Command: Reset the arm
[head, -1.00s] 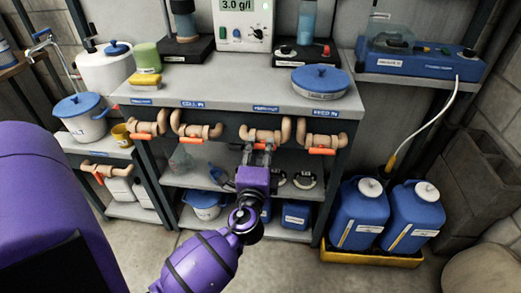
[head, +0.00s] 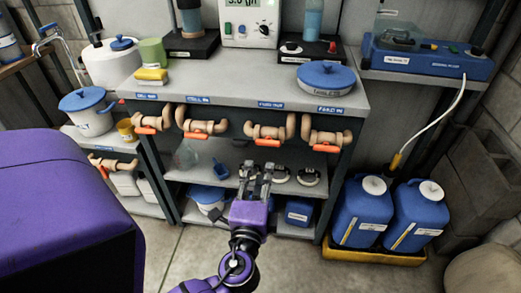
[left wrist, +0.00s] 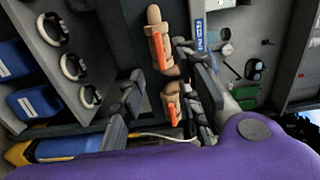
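My left gripper (head: 256,168) is in the lower middle of the head view, in front of the bench. Its two fingers are apart with nothing between them. It is below and apart from the third valve from the left (head: 268,131), whose orange handle (head: 267,143) lies sideways. In the left wrist view the open fingers (left wrist: 160,105) show with orange-handled valves beyond them. My right gripper is in neither view.
Several tan pipe valves line the bench front (head: 235,95). A blue-lidded pot (head: 325,79) stands on top. Blue jugs (head: 362,212) stand in a yellow tray (head: 375,257) on the right. The floor (head: 175,250) to the gripper's left is clear.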

